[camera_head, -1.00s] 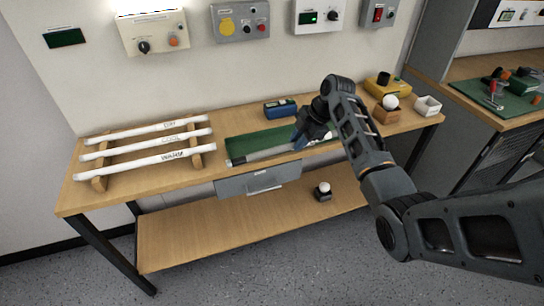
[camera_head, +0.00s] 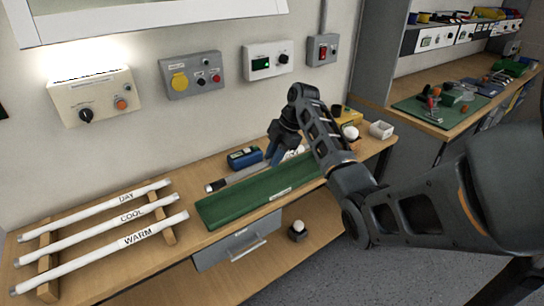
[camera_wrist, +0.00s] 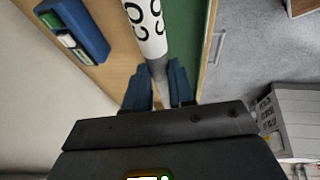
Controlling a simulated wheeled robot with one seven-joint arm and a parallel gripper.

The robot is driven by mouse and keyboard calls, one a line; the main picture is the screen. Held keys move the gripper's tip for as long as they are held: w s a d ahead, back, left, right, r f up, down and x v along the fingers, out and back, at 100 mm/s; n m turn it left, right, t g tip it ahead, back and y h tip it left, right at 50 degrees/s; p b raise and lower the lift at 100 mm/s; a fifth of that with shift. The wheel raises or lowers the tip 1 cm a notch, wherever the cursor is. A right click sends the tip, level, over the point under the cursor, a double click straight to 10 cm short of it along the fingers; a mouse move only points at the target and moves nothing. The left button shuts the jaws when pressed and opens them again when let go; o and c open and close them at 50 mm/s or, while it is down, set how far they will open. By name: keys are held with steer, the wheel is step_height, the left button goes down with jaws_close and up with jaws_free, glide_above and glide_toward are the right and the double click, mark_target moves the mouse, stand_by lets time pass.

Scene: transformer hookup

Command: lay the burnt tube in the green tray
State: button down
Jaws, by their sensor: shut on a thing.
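A long tube (camera_head: 238,176) with a dark grey end is in my gripper (camera_head: 285,150). In the head view it stretches along the back edge of the green tray (camera_head: 240,201), and my gripper hides part of it. In the wrist view the white tube (camera_wrist: 147,32) with black markings runs up from between the fingers of my gripper (camera_wrist: 160,88), which are shut on it. The tray (camera_wrist: 188,45) lies just to its right there. The tube looks raised above the bench, but I cannot tell how high. The tray looks empty where it shows.
A rack with three white tubes (camera_head: 131,217) labelled DAY, COOL and WARM stands to the left. A grey drawer (camera_head: 236,242) hangs below.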

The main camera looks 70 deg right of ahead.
steer(key=shift+f+b, duration=2.45)
steer(key=shift+f, duration=1.55)
steer(key=shift+f+b, duration=0.45)
steer(key=shift+f, duration=0.2)
steer(key=c, duration=0.9)
jaws_free()
steer(key=shift+o, duration=0.2)
steer(key=shift+r, duration=0.1)
steer(key=v, duration=0.7)
steer(key=shift+r+b, duration=0.3)
steer(key=shift+r, duration=0.05)
steer(key=shift+s, duration=0.1)
